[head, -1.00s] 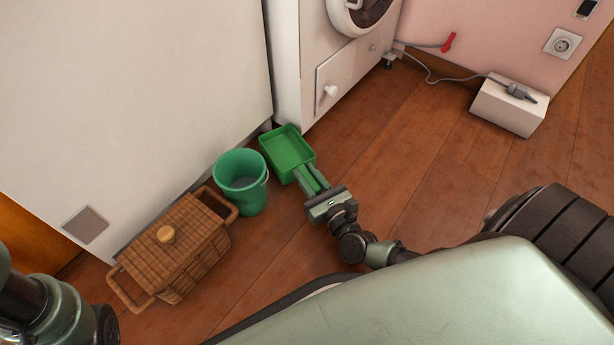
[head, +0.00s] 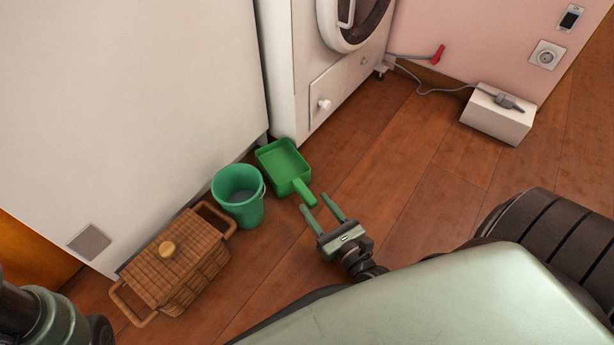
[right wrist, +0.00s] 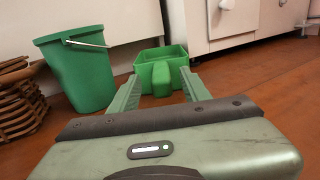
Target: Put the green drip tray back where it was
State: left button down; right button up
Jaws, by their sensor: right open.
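The green drip tray (head: 283,164) is a shallow box with a short handle, lying on the wooden floor beside the green bucket and close to the base of the white machine. Its handle points toward my right gripper (head: 325,204). That gripper is open and empty, its two fingers just short of the handle and apart from it. The right wrist view shows the tray (right wrist: 176,58) straight ahead, with its handle between the lines of the two fingers (right wrist: 159,90). Only part of my left arm shows at the lower left; its gripper is out of view.
The green bucket (head: 238,194) stands left of the tray, and a wicker basket (head: 172,262) is farther left. The white machine (head: 335,75) is behind. A white box (head: 497,118) with a cable sits at the right. The floor between is clear.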

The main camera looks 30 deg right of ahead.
jog(key=shift+s+p, duration=0.55)
jog(key=shift+s, duration=1.85)
jog(key=shift+w, duration=0.1)
